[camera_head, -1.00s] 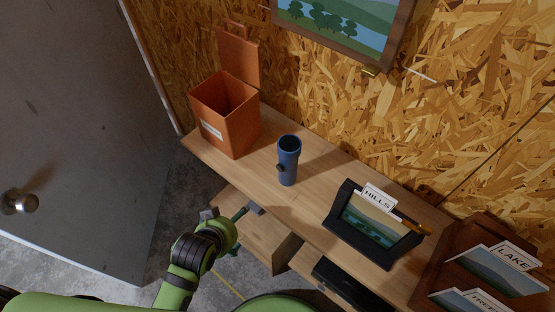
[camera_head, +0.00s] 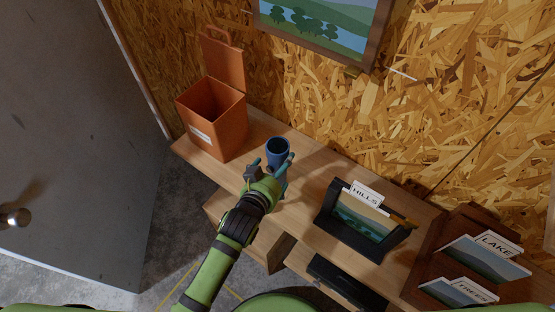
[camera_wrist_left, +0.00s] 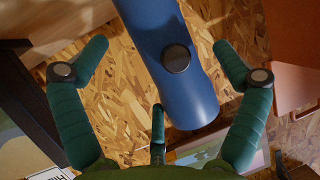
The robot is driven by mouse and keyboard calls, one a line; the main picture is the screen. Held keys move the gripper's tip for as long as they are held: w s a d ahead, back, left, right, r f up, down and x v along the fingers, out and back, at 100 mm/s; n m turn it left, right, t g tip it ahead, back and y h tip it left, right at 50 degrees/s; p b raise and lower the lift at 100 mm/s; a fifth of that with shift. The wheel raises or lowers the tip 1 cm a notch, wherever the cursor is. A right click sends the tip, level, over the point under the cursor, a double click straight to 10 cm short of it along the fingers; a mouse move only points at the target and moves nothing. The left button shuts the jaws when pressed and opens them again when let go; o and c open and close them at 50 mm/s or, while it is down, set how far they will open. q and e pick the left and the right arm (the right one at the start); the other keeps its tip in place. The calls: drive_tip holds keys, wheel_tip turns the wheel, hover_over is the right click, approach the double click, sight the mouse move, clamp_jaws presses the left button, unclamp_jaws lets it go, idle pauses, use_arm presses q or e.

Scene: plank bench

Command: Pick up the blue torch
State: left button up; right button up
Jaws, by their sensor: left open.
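The blue torch (camera_head: 278,151) stands upright on the plank bench, its round open-looking top facing up; its lower part is hidden behind my left gripper. In the left wrist view the torch (camera_wrist_left: 172,40) lies between the spread green fingers, with a dark round button on its side. My left gripper (camera_head: 270,168) is open around or just in front of the torch; its fingers (camera_wrist_left: 158,85) show apart from the torch on both sides in the wrist view. My right gripper is not in view.
An orange box (camera_head: 226,136) with its lid up stands left of the torch. A dark stand (camera_head: 327,213) with a HILLS picture is to the right. An open drawer (camera_head: 279,252) juts out below.

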use_arm(q)
drive_tip(key=shift+x, duration=1)
drive_tip(key=shift+s, duration=0.1)
drive_tip(key=c, duration=1.4)
drive_tip(key=shift+c, duration=0.2)
